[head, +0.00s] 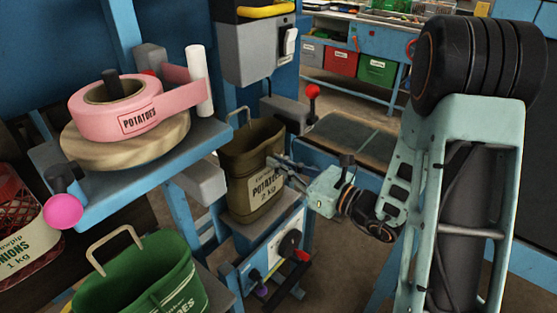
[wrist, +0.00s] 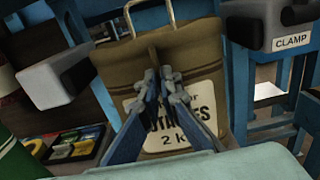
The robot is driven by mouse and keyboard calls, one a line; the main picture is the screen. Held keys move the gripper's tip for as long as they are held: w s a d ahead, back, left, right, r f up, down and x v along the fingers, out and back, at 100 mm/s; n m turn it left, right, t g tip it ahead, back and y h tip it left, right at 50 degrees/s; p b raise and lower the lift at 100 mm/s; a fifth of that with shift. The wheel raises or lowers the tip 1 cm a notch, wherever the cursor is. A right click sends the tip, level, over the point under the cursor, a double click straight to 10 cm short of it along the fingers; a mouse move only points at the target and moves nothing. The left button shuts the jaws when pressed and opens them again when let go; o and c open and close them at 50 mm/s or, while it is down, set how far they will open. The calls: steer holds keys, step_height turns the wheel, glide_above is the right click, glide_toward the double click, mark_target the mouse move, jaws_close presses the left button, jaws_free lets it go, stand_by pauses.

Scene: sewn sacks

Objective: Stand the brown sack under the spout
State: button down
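The brown sack (head: 238,165), labelled POTATOES 2 kg, is upright with its wire handle up, between two grey clamp blocks. Its base appears to be at the grey platform top (head: 262,229); I cannot tell whether it rests there. My gripper (head: 278,167) is at the sack's front right in the head view. In the wrist view, the fingertips (wrist: 163,84) are close together at the front of the sack (wrist: 205,60), with a dark fold of cloth between them. A grey housing (head: 255,50) hangs above; no spout opening is clearly visible.
One grey clamp block (head: 203,182) is left of the sack, another (head: 285,112) right, with a red-knobbed lever. A green sack (head: 145,285) stands at front left. A pink tape roll (head: 125,108) sits on a blue shelf. A dial panel (head: 285,248) is below.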

steer(key=shift+r, duration=0.2)
steer(key=c, duration=2.5)
jaws_free()
steer(key=shift+f, duration=0.2)
steer(key=shift+c, duration=0.2)
steer(key=o, duration=0.4)
steer(key=b+v, duration=0.1)
steer(key=v, duration=1.1)
steer(key=shift+s, duration=0.1)
steer(key=shift+a, duration=0.1)
